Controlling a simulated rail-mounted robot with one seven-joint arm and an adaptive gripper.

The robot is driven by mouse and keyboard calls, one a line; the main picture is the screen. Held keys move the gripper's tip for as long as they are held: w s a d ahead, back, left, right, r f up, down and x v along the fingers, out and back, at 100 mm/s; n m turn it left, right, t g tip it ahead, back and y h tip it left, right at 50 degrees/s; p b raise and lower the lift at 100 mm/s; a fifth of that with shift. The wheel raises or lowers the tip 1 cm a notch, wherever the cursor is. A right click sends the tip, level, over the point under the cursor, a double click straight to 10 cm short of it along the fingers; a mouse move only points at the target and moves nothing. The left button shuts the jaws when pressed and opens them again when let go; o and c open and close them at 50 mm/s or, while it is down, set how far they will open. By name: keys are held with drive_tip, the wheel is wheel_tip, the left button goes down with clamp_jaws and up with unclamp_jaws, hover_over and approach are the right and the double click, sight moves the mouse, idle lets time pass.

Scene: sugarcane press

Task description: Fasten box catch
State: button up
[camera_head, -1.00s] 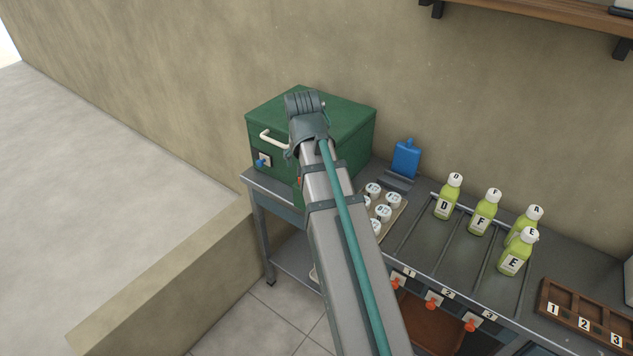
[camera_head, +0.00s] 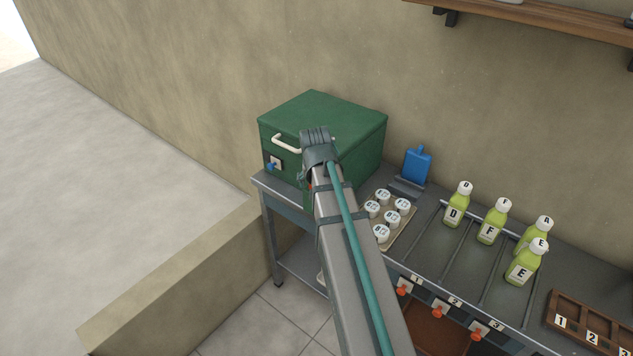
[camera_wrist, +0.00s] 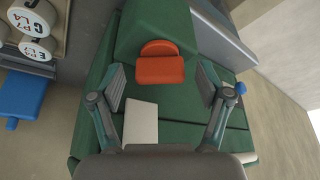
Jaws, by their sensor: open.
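The green box (camera_head: 316,112) stands on the left end of the metal table, its lid looking shut. A white handle (camera_head: 286,143) is on its front. In the wrist view, an orange-red catch (camera_wrist: 161,68) is on the green box front. My gripper (camera_wrist: 162,82) is open, one finger on each side of the catch, with visible gaps to it. I cannot tell how far the fingertips are from the box surface.
A blue knob (camera_head: 271,166) is at the box's front left. White-capped containers (camera_head: 381,233) stand in a tray right of the box, near a blue object (camera_head: 416,165). Green bottles (camera_head: 489,222) and a numbered wooden rack (camera_head: 590,325) are farther right.

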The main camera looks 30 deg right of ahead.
drive_tip(key=shift+f, duration=0.1)
drive_tip(key=c, duration=1.2)
drive_tip(key=shift+o, duration=0.2)
drive_tip(key=shift+m, duration=0.3)
drive_tip(key=shift+w+m+g+h, duration=0.15)
drive_tip(key=shift+m+g+h, duration=0.25)
drive_tip(key=shift+m, duration=0.8)
drive_tip(key=shift+a+m+g+h, duration=0.1)
drive_tip(key=shift+m+g+h, duration=0.25)
drive_tip(key=shift+m, duration=0.7)
drive_tip(key=shift+m+g+h, duration=0.25)
drive_tip(key=shift+m+g, duration=0.1)
drive_tip(key=shift+m, duration=0.7)
